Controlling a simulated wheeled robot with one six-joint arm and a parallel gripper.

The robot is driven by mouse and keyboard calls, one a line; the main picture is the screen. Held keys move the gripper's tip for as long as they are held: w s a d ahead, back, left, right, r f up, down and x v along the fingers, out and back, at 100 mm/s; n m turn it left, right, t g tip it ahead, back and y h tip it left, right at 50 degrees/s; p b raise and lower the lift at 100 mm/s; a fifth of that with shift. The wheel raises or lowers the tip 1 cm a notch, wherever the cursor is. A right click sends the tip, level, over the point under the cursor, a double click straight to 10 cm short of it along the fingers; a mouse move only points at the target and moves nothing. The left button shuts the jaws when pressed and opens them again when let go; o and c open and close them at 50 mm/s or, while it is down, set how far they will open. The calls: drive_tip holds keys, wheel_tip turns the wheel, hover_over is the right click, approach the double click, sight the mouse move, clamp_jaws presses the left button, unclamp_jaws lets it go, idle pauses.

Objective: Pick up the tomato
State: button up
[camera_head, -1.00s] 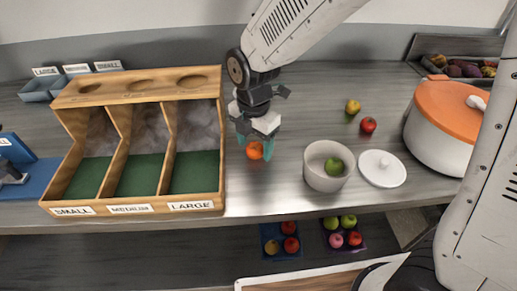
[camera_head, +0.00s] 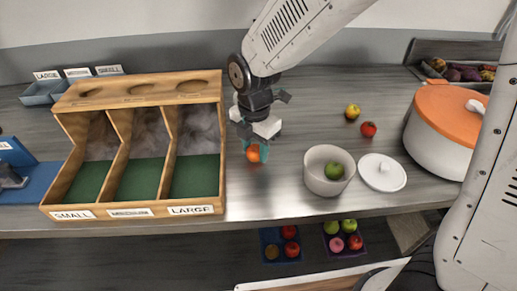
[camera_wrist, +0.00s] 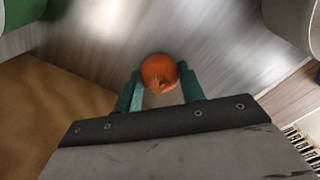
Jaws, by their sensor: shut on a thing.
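The tomato (camera_head: 253,153) is a round orange-red fruit over the grey worktop, just right of the wooden sorting box. My gripper (camera_head: 257,149) points down with its teal fingers shut on it, one on each side. In the wrist view the tomato (camera_wrist: 159,73) sits between the fingertips (camera_wrist: 162,88), and a small dark stem mark shows on it. Whether its underside touches the worktop or is slightly above it is hard to tell.
The wooden box (camera_head: 140,212) with green-floored compartments stands left of my gripper. A white pot (camera_head: 318,181) holding a green fruit (camera_head: 334,171) and a white lid (camera_head: 382,173) are to the right. A yellow fruit (camera_head: 352,112), a red fruit (camera_head: 368,129) and an orange-lidded pot (camera_head: 437,145) stand further right.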

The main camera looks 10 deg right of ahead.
sight(255, 148)
drive_tip(key=shift+r, duration=0.5)
wheel_tip(255, 148, up, 2)
drive_tip(key=shift+r, duration=0.2)
drive_tip(key=s+d, duration=0.1)
drive_tip(key=s, duration=0.3)
drive_tip(key=s+d, duration=0.1)
drive_tip(key=s, duration=0.4)
drive_tip(key=s+d+r, duration=0.1)
drive_tip(key=s, duration=0.4)
drive_tip(key=shift+s+d, duration=0.1)
drive_tip(key=shift+d, duration=0.2)
drive_tip(key=shift+s+d+r, duration=0.15)
drive_tip(key=shift+s+d, duration=0.1)
drive_tip(key=shift+s, duration=0.25)
drive_tip(key=w+d+r, duration=0.5)
drive_tip(key=w+d, duration=0.1)
drive_tip(key=d, duration=0.3)
drive_tip(key=shift+w+r, duration=0.3)
drive_tip(key=shift+r, duration=0.05)
drive_tip(key=shift+d, duration=0.1)
drive_tip(key=shift+f, duration=2.8)
